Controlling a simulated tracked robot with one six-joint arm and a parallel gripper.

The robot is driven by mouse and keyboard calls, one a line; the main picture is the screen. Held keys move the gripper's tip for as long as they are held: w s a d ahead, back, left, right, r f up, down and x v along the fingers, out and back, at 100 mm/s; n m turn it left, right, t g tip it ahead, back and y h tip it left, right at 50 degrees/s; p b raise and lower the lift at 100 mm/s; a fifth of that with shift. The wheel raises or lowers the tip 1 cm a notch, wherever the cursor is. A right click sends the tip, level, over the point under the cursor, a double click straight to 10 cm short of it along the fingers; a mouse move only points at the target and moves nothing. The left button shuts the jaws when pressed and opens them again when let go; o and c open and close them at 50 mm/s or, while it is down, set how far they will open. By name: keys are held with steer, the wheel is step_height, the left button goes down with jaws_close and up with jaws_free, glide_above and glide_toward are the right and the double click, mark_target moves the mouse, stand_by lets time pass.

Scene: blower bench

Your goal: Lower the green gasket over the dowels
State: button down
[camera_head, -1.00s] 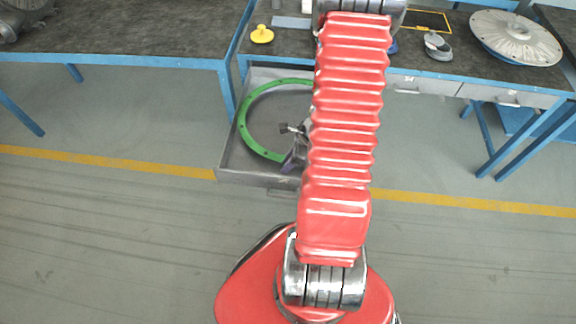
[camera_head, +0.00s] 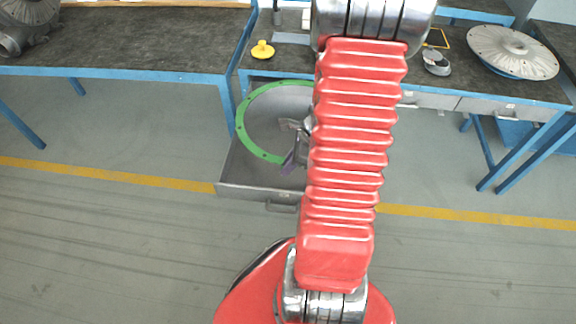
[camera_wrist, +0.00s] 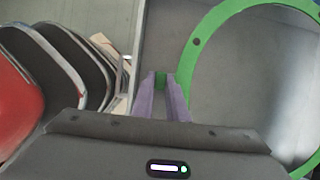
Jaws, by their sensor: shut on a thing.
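The green gasket (camera_head: 245,121) is a large flat ring with small holes. In the head view it is over the open grey drawer, its right side hidden behind my red arm. My gripper (camera_head: 298,150) is at the ring's near right part, partly hidden by the arm. In the wrist view the purple fingers of my gripper (camera_wrist: 160,82) are shut on a green piece of the gasket (camera_wrist: 194,42), whose ring curves away to the right. I cannot make out any dowels. A round silvery cover (camera_head: 512,51) lies on the bench at the right.
The open drawer (camera_head: 240,188) juts from under the blue-framed bench. On the bench are a yellow knob-like piece (camera_head: 262,50), a grey rounded object (camera_head: 437,63) and a yellow outline (camera_head: 440,36). A second bench (camera_head: 130,40) stands left. The floor in front is clear.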

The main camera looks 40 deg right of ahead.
steer(key=shift+w, duration=0.1)
steer(key=w+a+r+n+g+h, duration=0.1)
steer(key=w+a+r+n+g, duration=0.3)
steer(key=w+a+n, duration=0.7)
steer(key=w+a+r+n+g+h, duration=0.1)
steer(key=w+a+r+n+g, duration=0.2)
steer(key=w+a+r+n, duration=0.5)
steer(key=w+a+n, duration=0.4)
steer(key=n, duration=0.5)
steer(key=shift+w+a+g+h, duration=0.2)
steer(key=shift+a+g+h, duration=0.05)
steer(key=shift+g+h, duration=0.15)
steer(key=shift+d, duration=0.15)
